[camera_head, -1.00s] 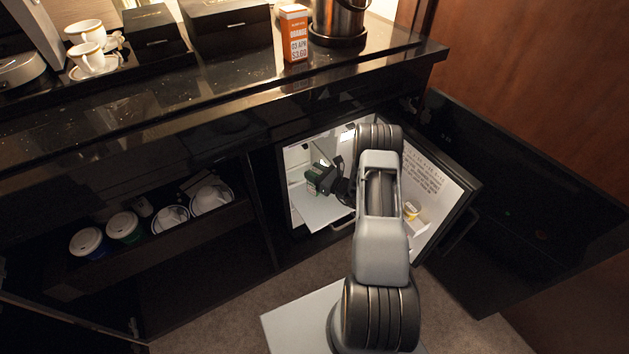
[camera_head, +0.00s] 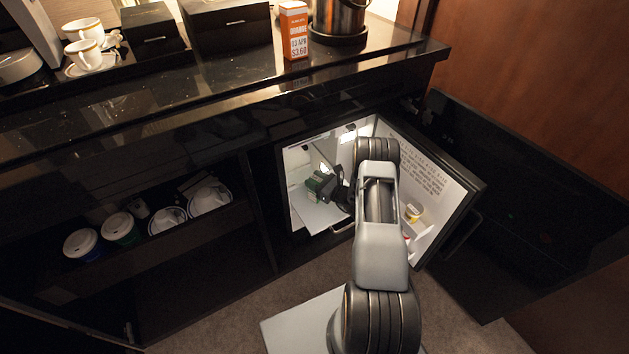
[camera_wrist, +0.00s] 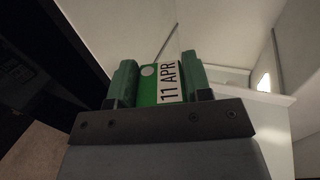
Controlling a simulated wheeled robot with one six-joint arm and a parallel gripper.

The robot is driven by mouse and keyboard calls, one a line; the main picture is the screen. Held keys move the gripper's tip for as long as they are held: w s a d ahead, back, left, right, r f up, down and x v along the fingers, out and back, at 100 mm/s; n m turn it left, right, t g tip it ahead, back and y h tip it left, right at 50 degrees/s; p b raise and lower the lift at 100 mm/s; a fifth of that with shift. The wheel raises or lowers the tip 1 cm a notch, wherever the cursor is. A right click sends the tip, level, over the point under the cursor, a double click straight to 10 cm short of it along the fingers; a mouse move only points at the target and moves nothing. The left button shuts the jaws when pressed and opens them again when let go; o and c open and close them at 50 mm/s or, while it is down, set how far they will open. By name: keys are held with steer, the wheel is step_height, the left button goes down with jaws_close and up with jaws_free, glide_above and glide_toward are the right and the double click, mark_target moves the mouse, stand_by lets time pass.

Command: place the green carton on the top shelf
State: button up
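The green carton (camera_wrist: 160,85) sits between the two green fingers of my gripper (camera_wrist: 158,80) in the wrist view. Its face shows a white label reading "11 APR". In the head view my gripper (camera_head: 328,184) is inside the open minibar fridge, above a pale shelf (camera_head: 318,214) at the left. The carton is small and dark in the head view and partly hidden by the gripper. I cannot tell whether it touches the shelf. In the wrist view, white fridge walls and a pale ledge (camera_wrist: 268,97) with a bright light lie beyond the carton.
The fridge door (camera_head: 436,185) stands open to the right, with a small yellow-and-white item (camera_head: 413,212) in its rack. An orange carton (camera_head: 294,30) stands on the black counter above. Lidded cups (camera_head: 81,243) sit in the left cabinet.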

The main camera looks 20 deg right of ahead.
steer(key=o, duration=0.4)
steer(key=shift+s+r+p, duration=0.1)
steer(key=shift+r+p, duration=0.2)
steer(key=shift+p, duration=0.05)
steer(key=p+v, duration=0.2)
steer(key=v, duration=0.9)
steer(key=s+a+r+n+g+y, duration=0.2)
steer(key=a+r+n+g, duration=0.5)
steer(key=a+r+n, duration=0.15)
steer(key=s+a+r+n+g+y, duration=0.1)
steer(key=s+a+r+n+g, duration=0.2)
steer(key=a+r+n+g, duration=0.5)
steer(key=s+r+n+t+h, duration=0.2)
steer(key=s+r+n+h, duration=0.9)
steer(key=s+r+n, duration=0.1)
steer(key=shift+s+a+r+n+h, duration=0.2)
steer(key=shift+s+a+n+h, duration=0.2)
steer(key=shift+n, duration=0.45)
steer(key=shift+r, duration=0.1)
